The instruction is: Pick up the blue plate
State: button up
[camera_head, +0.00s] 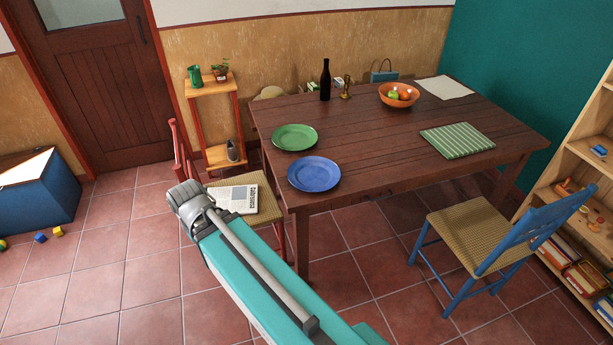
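The blue plate (314,174) lies flat on the dark wooden table (370,135), close to its front left edge. It looks empty and is fully visible. A green plate (295,137) lies just behind it and to the left, apart from it. My teal arm link rises from the bottom of the view to a grey joint left of the table, in front of the chair. My gripper itself does not show, and nothing touches the blue plate.
A red chair with a newspaper (236,199) on its seat stands left of the table; a blue chair (495,240) stands at the right front. A dark bottle (325,80), a fruit bowl (399,95) and a striped green cloth (457,140) are on the table.

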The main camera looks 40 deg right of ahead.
aim_at(312, 174)
jog(key=u, duration=0.05)
jog(key=k, duration=1.4)
jog(key=z, duration=0.9)
jog(key=i, duration=1)
